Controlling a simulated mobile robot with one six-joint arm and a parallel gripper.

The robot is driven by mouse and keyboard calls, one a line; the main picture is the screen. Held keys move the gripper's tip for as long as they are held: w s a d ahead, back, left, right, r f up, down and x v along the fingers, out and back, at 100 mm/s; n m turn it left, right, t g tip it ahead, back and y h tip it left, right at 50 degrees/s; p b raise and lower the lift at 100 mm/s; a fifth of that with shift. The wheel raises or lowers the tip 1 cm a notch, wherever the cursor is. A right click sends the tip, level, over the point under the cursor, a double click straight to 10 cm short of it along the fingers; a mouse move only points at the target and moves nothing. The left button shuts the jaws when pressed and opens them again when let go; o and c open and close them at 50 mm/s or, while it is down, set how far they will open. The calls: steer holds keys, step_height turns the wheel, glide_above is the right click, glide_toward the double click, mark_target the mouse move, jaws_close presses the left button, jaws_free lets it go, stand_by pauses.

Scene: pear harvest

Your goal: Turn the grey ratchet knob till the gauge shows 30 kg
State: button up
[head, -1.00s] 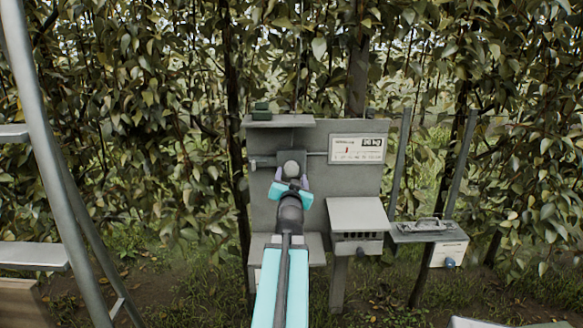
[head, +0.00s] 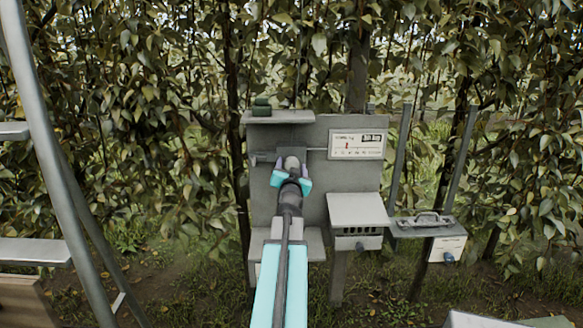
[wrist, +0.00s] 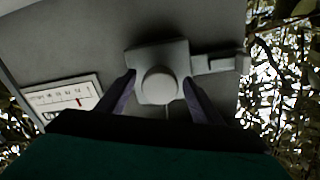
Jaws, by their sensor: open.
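The grey ratchet knob (wrist: 160,85) sits on a square grey block on the panel. In the wrist view my gripper (wrist: 158,90) is open, with one purple finger on each side of the knob; I cannot tell whether they touch it. In the head view my gripper (head: 291,174) is in front of the block, and the wrist hides much of the knob. The gauge (head: 357,145) is a white plate on the panel's upper right with a small red pointer and a dark number box. Its small number is hard to read; it looks like 30 kg.
The grey panel (head: 318,195) has a shelf (head: 279,117) with a small green object on top. A grey box with a sloped lid (head: 357,208) and a tray with a handle (head: 422,224) stand to the right. A ladder (head: 62,180) is at the left. Leafy trees stand behind.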

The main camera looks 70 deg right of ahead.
steer(key=c, duration=1.1)
steer(key=shift+o, duration=0.2)
steer(key=o, duration=1.1)
steer(key=shift+c, duration=0.2)
steer(key=shift+a, duration=0.2)
